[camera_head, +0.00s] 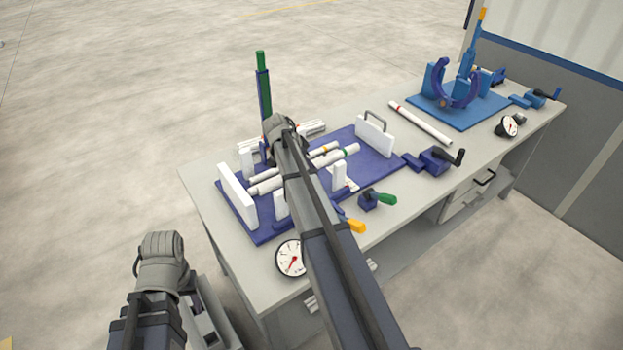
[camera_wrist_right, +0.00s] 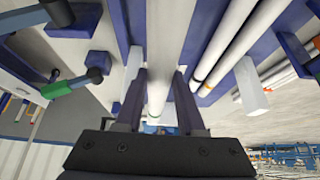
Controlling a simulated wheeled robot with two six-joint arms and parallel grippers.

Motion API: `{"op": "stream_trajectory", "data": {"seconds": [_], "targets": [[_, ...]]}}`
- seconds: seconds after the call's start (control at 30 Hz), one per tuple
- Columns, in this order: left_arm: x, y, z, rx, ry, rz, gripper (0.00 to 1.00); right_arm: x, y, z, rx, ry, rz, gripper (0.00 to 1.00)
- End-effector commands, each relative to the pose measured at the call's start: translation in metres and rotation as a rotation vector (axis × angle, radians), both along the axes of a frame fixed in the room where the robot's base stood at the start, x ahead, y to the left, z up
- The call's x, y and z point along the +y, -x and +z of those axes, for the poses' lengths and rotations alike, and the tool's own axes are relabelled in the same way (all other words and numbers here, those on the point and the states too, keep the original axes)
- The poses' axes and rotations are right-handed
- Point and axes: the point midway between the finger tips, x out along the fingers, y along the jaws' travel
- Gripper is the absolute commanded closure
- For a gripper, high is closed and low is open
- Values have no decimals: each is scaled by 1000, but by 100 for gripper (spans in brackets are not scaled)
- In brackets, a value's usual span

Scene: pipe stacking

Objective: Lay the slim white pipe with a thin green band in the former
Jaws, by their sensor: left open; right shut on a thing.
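The former is a purple base with white end plates and posts (camera_head: 382,170); several white pipes lie in it. My right arm hides part of the former in the head view. My left gripper (camera_head: 160,258) is open, off the table's near left corner.
A green post (camera_head: 263,85) stands behind the former. A green-handled clamp (camera_head: 380,198), a crank vise (camera_head: 436,160) and a dial gauge (camera_head: 290,258) sit close by. A red-banded pipe (camera_head: 420,124) lies before a blue fixture (camera_head: 465,108). More pipes lie behind the former.

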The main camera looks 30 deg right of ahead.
Motion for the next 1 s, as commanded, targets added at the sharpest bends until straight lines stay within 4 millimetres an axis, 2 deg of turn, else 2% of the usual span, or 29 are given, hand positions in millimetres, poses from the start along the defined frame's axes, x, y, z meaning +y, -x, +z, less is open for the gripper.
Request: {"op": "stream_trajectory", "data": {"seconds": [0.17, 0.27, 0.6, 0.87, 1.0], "targets": [[0, 0, -3, 0, 0, 0, 50, 0, 0, -3, 0, 0, 0, 100], [0, 0, -11, 0, 0, 0, 50, 0, 0, -11, 0, 0, 0, 100], [0, 0, -61, 0, 0, 0, 50, 0, 0, -61, 0, 0, 1, 100], [0, 0, -64, 0, 0, 0, 50, 0, 0, -64, 0, 0, 1, 100], [0, 0, -76, 0, 0, 0, 50, 0, 0, -76, 0, 0, 1, 100]]}}
